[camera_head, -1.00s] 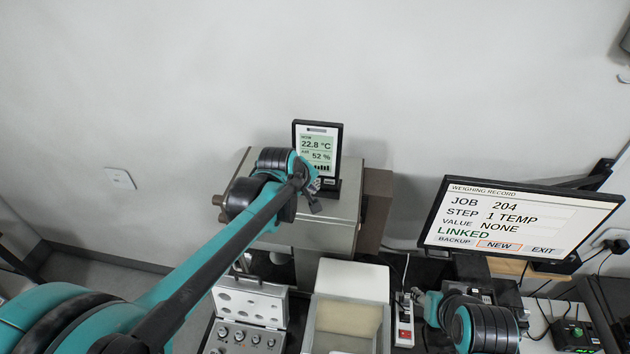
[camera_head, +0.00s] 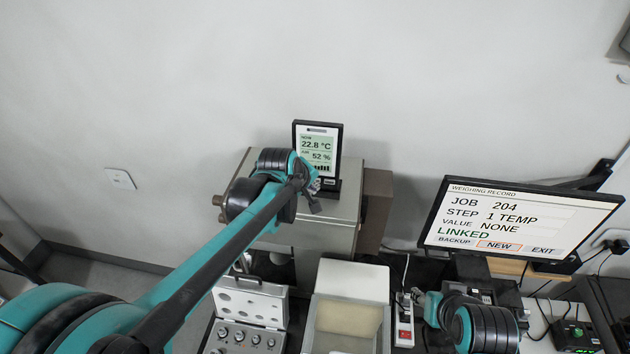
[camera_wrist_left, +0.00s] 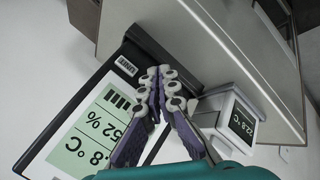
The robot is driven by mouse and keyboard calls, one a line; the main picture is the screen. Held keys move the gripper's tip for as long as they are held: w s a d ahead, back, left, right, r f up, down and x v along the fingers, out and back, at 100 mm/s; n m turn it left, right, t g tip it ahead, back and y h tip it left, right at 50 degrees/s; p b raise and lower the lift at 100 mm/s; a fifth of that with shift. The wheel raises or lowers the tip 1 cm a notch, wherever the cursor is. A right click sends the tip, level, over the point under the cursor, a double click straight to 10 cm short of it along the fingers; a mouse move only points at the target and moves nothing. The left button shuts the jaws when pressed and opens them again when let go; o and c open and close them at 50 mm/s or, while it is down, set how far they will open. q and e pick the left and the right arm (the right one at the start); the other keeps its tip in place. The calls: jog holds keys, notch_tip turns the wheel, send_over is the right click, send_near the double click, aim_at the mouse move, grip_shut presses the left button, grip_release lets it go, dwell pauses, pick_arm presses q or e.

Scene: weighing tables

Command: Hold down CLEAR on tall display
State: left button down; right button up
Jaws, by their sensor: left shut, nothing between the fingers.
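The tall display (camera_head: 318,148) stands upright on a grey metal cabinet and reads 22.8 °C and 52 %. In the left wrist view its screen (camera_wrist_left: 88,130) appears rotated, with a key marked UNIT (camera_wrist_left: 125,66) near its lower edge. No key marked CLEAR can be read; the fingers cover part of that lower edge. My left gripper (camera_wrist_left: 165,82) is shut and empty, its tips in front of the display's lower part. I cannot tell whether they touch it. In the head view the left gripper (camera_head: 313,190) is small. My right arm (camera_head: 480,322) shows at the lower right; its fingers are not clear.
A small white-framed readout (camera_wrist_left: 238,118) showing 22.8 °C stands close beside the left fingers. The grey cabinet (camera_head: 325,235) is below the display. A large monitor (camera_head: 525,222) reads WEIGHING RECORD. An open case with knobs (camera_head: 245,310) and a tray (camera_head: 347,322) lie in front.

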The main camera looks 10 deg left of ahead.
pick_arm(q)
jog(key=shift+w, duration=0.2)
jog(key=shift+w, duration=0.25)
jog(key=shift+w+f+b, duration=0.1)
jog(key=shift+w+b, duration=0.25)
dwell(0.6)
dwell(1.5)
jog(key=shift+s, duration=0.85)
jog(key=shift+s+r+p, duration=0.2)
jog(key=shift+s+p, duration=0.15)
jog(key=shift+s+r+p, duration=0.15)
jog(key=shift+s+p, duration=0.1)
jog(key=shift+s, duration=0.8)
jog(key=shift+s+r+p, duration=0.1)
jog(key=shift+s+p, duration=0.15)
jog(key=shift+s, duration=0.8)
